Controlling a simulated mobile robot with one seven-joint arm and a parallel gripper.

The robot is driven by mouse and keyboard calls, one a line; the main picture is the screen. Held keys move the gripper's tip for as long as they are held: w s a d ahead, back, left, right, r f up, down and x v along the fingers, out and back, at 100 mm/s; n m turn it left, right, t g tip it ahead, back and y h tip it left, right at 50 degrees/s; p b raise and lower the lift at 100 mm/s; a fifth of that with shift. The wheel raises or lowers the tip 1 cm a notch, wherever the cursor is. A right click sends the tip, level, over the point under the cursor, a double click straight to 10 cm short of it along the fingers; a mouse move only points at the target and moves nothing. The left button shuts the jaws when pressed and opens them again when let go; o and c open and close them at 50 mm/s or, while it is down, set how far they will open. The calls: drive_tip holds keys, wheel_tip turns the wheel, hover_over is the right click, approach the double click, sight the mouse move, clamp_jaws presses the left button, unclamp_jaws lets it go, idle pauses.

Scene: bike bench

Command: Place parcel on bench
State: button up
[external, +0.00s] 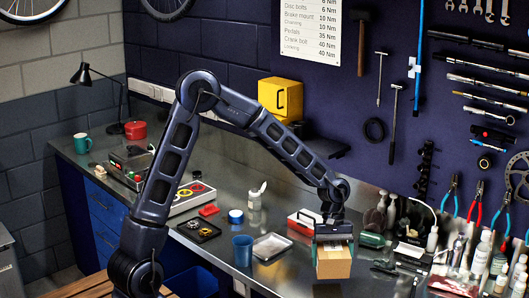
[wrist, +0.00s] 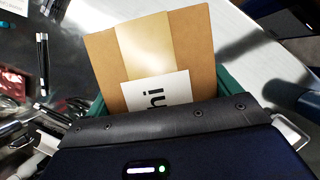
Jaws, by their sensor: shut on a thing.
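The parcel (external: 333,262) is a brown cardboard box with a paler tape strip and a white label. My gripper (external: 334,236) is shut on its upper part and holds it at the front right of the bench (external: 225,215). In the external view I cannot tell whether the parcel's underside touches the bench or hangs in front of its edge. In the wrist view the parcel (wrist: 150,55) fills the top middle, with part of its label showing; the gripper body hides its lower part.
A blue cup (external: 242,250), a metal tray (external: 271,247) and a red-and-white box (external: 303,222) stand left of the parcel. Bottles and tools (external: 480,255) crowd the right end. A white bottle (external: 256,196) stands behind. Bare steel shows between these items.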

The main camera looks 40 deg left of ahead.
drive_tip(key=shift+f, duration=2.8)
drive_tip(key=shift+f, duration=0.1)
drive_tip(key=o, duration=1.2)
